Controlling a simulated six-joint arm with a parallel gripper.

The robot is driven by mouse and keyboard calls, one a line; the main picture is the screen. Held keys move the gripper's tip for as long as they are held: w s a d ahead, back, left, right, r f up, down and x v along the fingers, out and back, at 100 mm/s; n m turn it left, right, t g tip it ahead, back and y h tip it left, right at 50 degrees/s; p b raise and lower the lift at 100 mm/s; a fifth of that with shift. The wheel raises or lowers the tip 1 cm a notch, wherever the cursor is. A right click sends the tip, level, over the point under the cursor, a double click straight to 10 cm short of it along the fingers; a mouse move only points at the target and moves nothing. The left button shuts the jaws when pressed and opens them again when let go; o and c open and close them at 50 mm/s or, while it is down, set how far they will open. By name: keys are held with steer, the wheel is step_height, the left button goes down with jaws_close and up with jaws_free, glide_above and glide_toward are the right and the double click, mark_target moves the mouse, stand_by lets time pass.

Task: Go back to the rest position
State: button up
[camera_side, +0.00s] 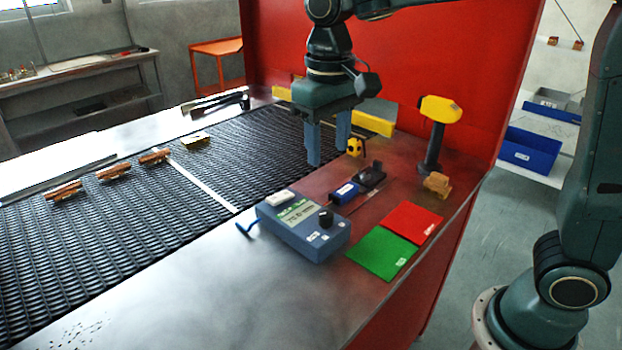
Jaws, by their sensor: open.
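My gripper (328,146) points down over the right edge of the mesh belt (75,240). Its two blue-grey fingers are apart, and I see nothing between them. The fingertips are close to a small yellow and black item (355,147) just to their right. I cannot tell from this one view how high the fingertips are above the surface.
A blue tester box (303,228), a green mat (381,253), a red mat (411,222), a dark blue tool (345,193) and a yellow-headed tool (440,110) stand on the metal border. Brown-topped pieces (114,171) lie on the belt. A red wall (450,60) rises behind.

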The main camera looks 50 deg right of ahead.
steer(key=s+d+t, duration=0.2)
steer(key=s+d, duration=0.2)
steer(key=s, duration=0.5)
steer(key=s+d+f+t, duration=0.1)
steer(key=s+d+t, duration=0.2)
steer(key=s, duration=0.7)
steer(key=shift+d+f+n+t, duration=0.15)
steer(key=shift+d+n+t, duration=0.15)
steer(key=shift+d, duration=0.55)
